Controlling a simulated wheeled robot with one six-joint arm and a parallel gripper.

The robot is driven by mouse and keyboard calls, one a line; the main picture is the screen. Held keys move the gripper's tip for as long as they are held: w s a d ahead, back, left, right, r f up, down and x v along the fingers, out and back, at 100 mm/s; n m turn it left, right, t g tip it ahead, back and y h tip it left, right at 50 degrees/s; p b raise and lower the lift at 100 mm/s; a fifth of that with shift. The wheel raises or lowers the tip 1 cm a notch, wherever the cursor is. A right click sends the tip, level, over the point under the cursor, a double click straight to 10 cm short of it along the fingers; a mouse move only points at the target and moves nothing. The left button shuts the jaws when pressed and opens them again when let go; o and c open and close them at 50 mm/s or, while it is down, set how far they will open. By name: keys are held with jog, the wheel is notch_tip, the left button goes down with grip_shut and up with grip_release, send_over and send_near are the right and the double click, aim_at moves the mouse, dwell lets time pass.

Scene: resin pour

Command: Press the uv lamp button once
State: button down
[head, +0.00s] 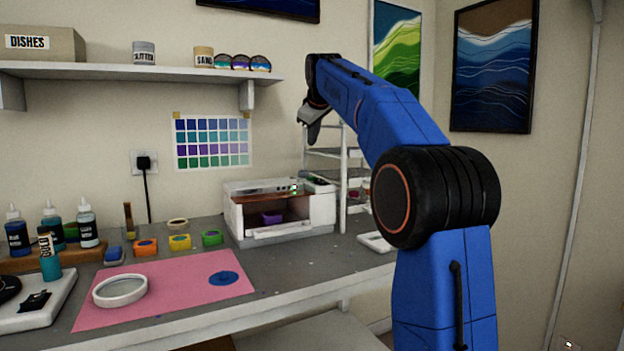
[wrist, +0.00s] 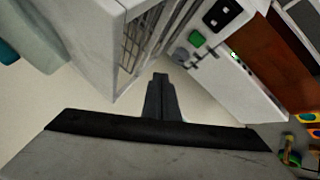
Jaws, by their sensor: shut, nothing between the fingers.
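The UV lamp (head: 247,215) is a white box with an open front on the grey bench, below my gripper in the head view. A small purple piece (head: 271,217) sits inside it. In the wrist view the lamp (wrist: 245,88) is at the upper right. A green button (wrist: 197,39) shows on its pale top, beside a grey round part (wrist: 181,57). A small green light (wrist: 235,55) glows at its edge. My gripper (head: 312,135) is raised above the lamp, apart from it. In the wrist view my gripper (wrist: 160,78) is shut and empty, with the button above and right of its tips.
A white shelf rack (head: 343,180) stands close behind and right of the lamp; it also shows in the wrist view (wrist: 108,50). A wall shelf (head: 140,70) is at the upper left.

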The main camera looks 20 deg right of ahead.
send_over(313, 181)
jog(key=shift+f, duration=4.45)
jog(key=shift+f, duration=0.15)
jog(key=shift+f, duration=0.2)
jog(key=shift+f, duration=0.45)
jog(key=shift+r, duration=0.85)
jog(key=shift+r, duration=0.1)
